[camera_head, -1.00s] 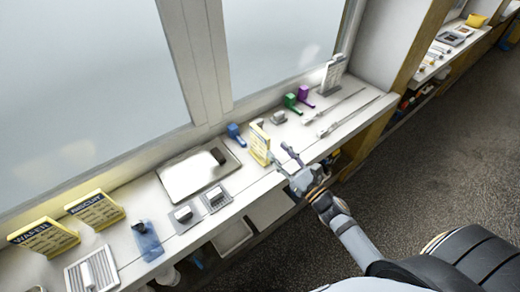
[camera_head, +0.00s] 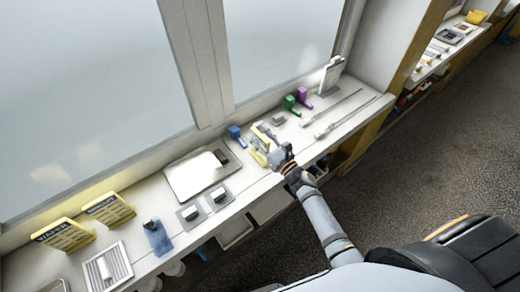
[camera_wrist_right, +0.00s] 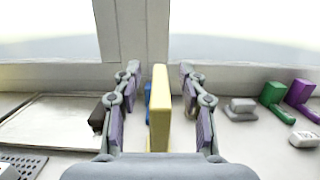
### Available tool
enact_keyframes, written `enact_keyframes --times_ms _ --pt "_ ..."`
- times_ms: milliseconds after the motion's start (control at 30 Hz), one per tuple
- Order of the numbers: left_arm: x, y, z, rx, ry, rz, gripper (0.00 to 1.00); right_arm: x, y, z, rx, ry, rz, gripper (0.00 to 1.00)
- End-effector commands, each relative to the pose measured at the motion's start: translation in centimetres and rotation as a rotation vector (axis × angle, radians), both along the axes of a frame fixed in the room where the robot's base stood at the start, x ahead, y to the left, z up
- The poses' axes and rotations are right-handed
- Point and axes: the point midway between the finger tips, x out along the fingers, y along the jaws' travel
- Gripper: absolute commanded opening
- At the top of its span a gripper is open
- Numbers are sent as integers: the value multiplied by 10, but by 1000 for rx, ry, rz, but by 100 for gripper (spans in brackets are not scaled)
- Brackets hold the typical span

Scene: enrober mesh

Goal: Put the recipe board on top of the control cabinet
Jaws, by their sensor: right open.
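A yellow-edged upright board (camera_head: 257,157), which I take to be the recipe board, stands on the counter. My right gripper (camera_head: 268,147) is at this board and covers part of it. In the right wrist view the board (camera_wrist_right: 160,108) shows edge-on between the two open fingers of my right gripper (camera_wrist_right: 159,122), with a gap on each side. I cannot tell which thing is the control cabinet. My left gripper is not in view.
A blue piece (camera_head: 235,133) is just behind the board. A metal tray (camera_head: 190,178) lies to its left. Green (camera_head: 289,103) and purple (camera_head: 303,96) pieces and long rods (camera_head: 338,117) lie to the right. Yellow signs (camera_head: 108,208) stand at the far left.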

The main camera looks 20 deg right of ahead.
Motion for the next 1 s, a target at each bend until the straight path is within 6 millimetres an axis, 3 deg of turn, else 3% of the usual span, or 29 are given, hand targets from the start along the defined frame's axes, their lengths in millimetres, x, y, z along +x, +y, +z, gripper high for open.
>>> enact_keyframes --times_ms 67,400,1000 --pt "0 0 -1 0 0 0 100 0 0 -1 0 0 0 42" --pt "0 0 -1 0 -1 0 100 -1 0 -1 0 1 0 0" --pt "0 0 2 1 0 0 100 -1 -1 3 -1 -1 0 0"
